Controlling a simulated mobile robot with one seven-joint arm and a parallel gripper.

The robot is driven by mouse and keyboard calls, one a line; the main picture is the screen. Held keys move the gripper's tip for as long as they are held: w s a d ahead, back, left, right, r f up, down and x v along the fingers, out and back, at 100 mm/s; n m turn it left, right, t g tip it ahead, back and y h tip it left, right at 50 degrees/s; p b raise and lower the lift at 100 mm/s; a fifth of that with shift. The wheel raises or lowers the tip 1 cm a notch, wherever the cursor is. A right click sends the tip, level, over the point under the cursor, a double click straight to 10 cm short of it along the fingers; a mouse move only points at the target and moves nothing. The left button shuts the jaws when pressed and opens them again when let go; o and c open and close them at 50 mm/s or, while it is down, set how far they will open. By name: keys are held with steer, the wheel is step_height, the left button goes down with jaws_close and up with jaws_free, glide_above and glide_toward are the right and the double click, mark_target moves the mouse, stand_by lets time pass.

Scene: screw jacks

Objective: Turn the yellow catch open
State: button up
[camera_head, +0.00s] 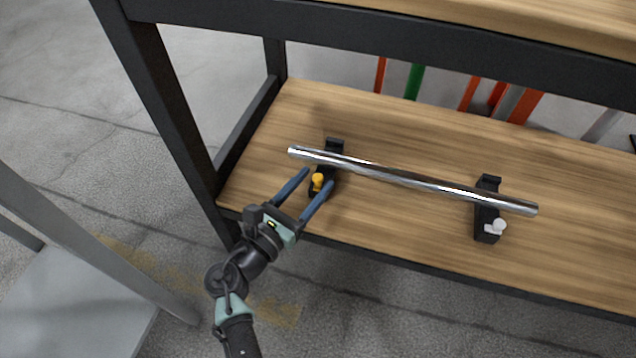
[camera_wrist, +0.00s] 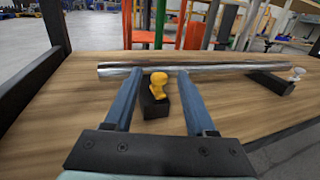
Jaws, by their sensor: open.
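The yellow catch (camera_head: 318,181) sits on the near end of the left black holder (camera_head: 334,146) on the wooden shelf. My gripper (camera_head: 318,178) is open, with one blue finger on each side of the catch. In the wrist view the yellow catch (camera_wrist: 157,85) stands between the two fingers of my gripper (camera_wrist: 155,78), with a gap on both sides. A shiny metal rod (camera_head: 410,180) lies across the left holder and the right black holder (camera_head: 487,210). The right holder carries a white catch (camera_head: 496,227).
The wooden shelf (camera_head: 270,150) is bounded by a black frame post (camera_head: 165,100) at left and a black beam (camera_head: 380,42) above. A grey metal frame (camera_head: 90,245) stands at lower left. Bare shelf lies between the holders.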

steer(key=shift+b+x, duration=0.3)
steer(key=shift+x, duration=0.9)
jaws_close()
